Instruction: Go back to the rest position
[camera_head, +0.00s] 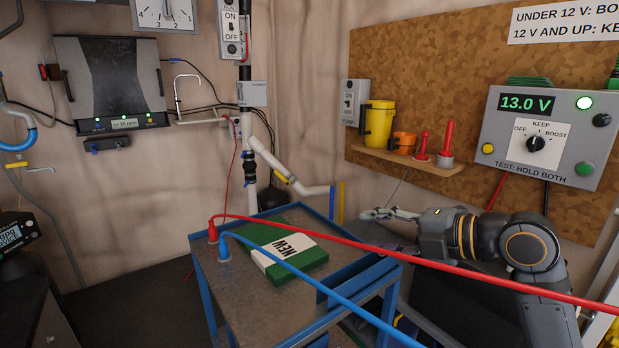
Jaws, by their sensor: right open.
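My right gripper (392,214) is at the right of the middle, beyond the right edge of the blue cart (214,285). It points left, is open, and shows nothing between its fingers. Its arm comes up from the lower right. A green and white box marked NEW (290,256) lies on the cart top, apart from the gripper. My left gripper is not in view.
A red cable (400,254) and a blue cable (310,287) run from the cart's left corner to the right, the red one passing in front of my right arm. A control panel (541,137) reads 13.0 V. A wooden shelf (425,164) holds yellow, orange and red items.

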